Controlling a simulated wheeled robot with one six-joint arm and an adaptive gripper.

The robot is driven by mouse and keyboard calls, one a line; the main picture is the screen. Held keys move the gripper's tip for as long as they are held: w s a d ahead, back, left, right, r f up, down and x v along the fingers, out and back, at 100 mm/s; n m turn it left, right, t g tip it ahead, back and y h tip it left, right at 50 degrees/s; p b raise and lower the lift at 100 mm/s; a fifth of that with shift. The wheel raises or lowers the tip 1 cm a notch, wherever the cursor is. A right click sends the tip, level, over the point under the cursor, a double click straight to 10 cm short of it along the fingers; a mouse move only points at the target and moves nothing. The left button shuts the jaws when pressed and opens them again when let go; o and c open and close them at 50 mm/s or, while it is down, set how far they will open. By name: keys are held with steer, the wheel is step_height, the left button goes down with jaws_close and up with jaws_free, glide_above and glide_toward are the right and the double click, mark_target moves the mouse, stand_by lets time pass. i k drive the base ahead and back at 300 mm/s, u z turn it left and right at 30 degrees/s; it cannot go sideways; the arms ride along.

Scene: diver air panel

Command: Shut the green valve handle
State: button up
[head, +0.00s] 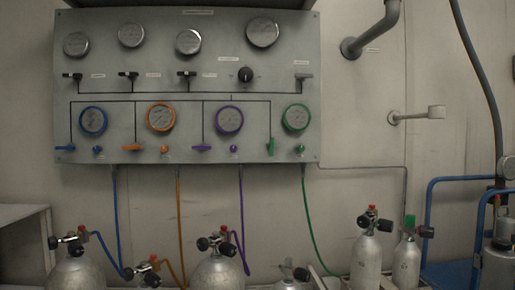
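The green valve handle (271,146) sits at the lower right of the grey wall panel (190,70). It points up and down, slightly tilted, at the foot of a dark line. The blue handle (65,147), orange handle (132,147) and purple handle (201,148) on the same row lie level. A green-rimmed gauge (296,118) is above and right of the green handle, with a small green knob (300,149) below the gauge. My gripper is not in view.
Several air cylinders (366,262) with black-knobbed valves stand below the panel. Coloured hoses, including a green hose (309,215), hang from the panel. A blue rail (429,215) is at the right, and a pale bench (22,212) at the left. The wall right of the panel has pipes.

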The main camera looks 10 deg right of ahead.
mark_target(271, 146)
steer(key=i, duration=0.3)
steer(key=u, duration=1.85)
steer(key=i, duration=0.9)
steer(key=z, duration=2.55)
